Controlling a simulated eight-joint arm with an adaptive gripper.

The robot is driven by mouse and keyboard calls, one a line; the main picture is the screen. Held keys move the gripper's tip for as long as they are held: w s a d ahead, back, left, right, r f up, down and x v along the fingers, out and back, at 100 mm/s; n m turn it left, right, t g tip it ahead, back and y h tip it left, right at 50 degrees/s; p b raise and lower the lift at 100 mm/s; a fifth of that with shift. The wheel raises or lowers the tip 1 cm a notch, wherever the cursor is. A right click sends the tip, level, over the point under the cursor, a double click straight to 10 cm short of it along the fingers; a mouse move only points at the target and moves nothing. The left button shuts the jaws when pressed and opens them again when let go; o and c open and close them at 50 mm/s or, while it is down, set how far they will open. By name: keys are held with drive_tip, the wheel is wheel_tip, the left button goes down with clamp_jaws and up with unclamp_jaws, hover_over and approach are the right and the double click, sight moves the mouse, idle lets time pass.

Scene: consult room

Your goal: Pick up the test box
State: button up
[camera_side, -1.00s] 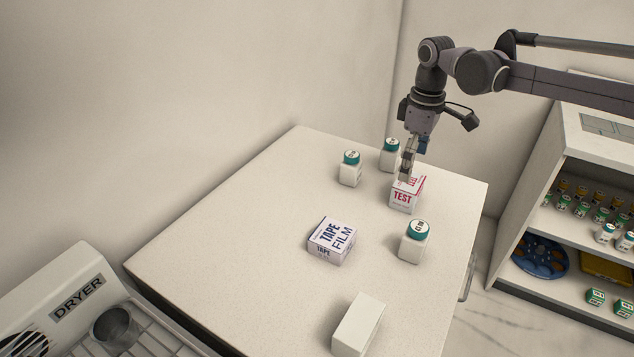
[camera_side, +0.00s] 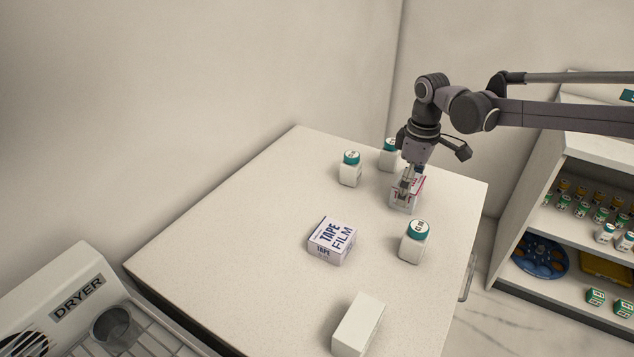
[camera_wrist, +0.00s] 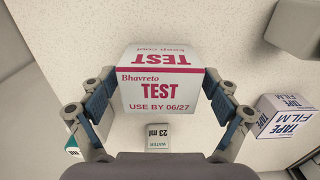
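The test box (camera_side: 407,194) is white with red print and stands on the white tabletop toward its far right. In the wrist view the test box (camera_wrist: 160,92) is in the middle, its label readable. My gripper (camera_side: 405,188) points down over it. In the wrist view the two blue-padded fingers of my gripper (camera_wrist: 160,98) are open, one at each side of the box. The pads are very close to the sides; I cannot tell whether they touch. In the side view a finger hides part of the box.
White bottles with teal caps stand near the box: one in front (camera_side: 413,241), one to the left (camera_side: 350,169), one behind (camera_side: 389,156). A tape film box (camera_side: 331,241) and a blank white box (camera_side: 357,325) are nearer. The dryer (camera_side: 65,305) is lower left, shelves (camera_side: 570,230) right.

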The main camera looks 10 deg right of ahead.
drive_tip(key=c, duration=0.7)
drive_tip(key=shift+r, duration=0.1)
drive_tip(key=shift+c, duration=0.2)
